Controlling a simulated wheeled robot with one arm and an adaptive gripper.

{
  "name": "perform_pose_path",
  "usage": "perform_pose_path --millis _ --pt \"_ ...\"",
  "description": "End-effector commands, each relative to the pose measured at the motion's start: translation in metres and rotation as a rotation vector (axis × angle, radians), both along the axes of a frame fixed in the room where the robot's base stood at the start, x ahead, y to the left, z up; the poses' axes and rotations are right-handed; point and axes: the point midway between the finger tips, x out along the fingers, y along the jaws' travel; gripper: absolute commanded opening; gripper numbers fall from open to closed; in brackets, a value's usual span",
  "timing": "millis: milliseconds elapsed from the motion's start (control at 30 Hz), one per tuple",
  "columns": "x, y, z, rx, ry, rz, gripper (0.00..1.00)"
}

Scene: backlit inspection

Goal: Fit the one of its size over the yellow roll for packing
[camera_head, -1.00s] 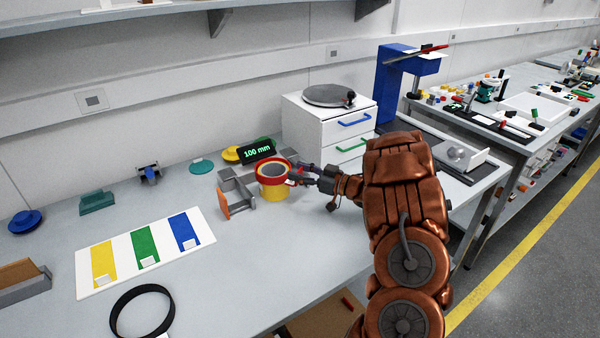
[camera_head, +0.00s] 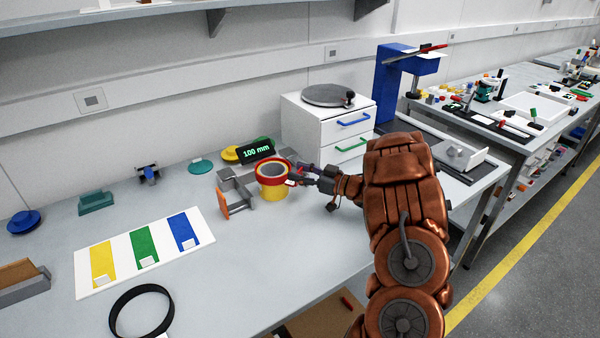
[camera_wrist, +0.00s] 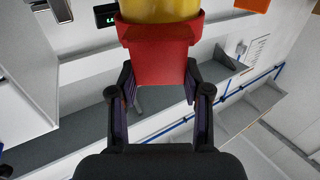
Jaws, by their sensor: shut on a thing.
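The yellow roll (camera_head: 273,193) stands upright on the bench in the head view. A red ring (camera_head: 261,176) sits around its upper part, with yellow showing below it and a grey hollow inside. In the wrist view the red ring (camera_wrist: 160,58) surrounds the yellow roll (camera_wrist: 160,9). My gripper (camera_head: 294,176) reaches in from the right and is shut on the ring's near side; its fingers (camera_wrist: 160,82) flank the ring in the wrist view. A larger black ring (camera_head: 114,316) lies apart at the front left.
A display reading 100 mm (camera_head: 257,151) stands behind the roll. A grey holder with an orange end plate (camera_head: 223,204) is close at left. A white board with coloured strips (camera_head: 118,257) lies farther left. White drawers (camera_head: 312,128) stand behind. Bench front of the roll is clear.

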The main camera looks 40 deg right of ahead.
Motion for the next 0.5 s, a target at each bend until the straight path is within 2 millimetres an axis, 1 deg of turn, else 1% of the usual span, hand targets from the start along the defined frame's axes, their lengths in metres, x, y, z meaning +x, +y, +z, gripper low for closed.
perform_pose_path --millis 500 --pt "0.0000 0.0001 0.0033 0.000 0.001 0.000 0.24"
